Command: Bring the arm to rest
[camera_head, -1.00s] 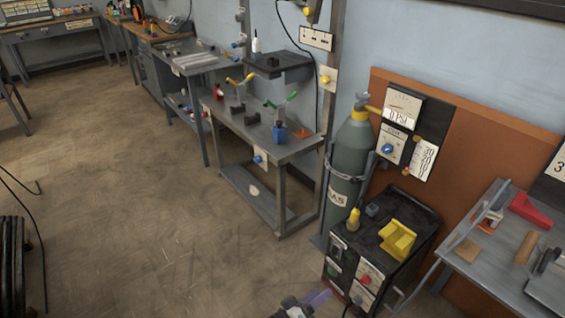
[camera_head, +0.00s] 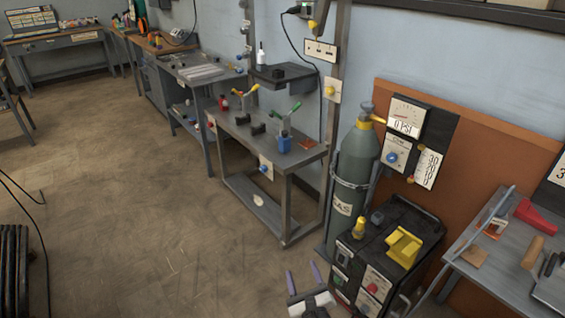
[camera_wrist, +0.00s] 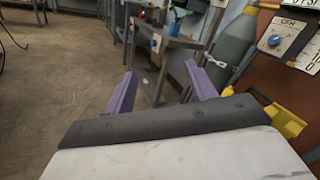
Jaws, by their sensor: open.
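My gripper (camera_head: 304,281) is at the bottom of the head view, low over the floor and just left of the black welding machine. Its two purple fingers stand apart with nothing between them. In the wrist view my gripper (camera_wrist: 160,88) also shows open and empty, with the workbench and floor beyond the fingers. Most of my arm is outside the head view.
The black welding machine (camera_head: 376,283) with a yellow piece (camera_head: 403,247) on top stands close right of my gripper. A gas cylinder (camera_head: 352,170) stands behind it. A grey workbench (camera_head: 262,146) is farther back. The floor (camera_head: 130,210) to the left is clear.

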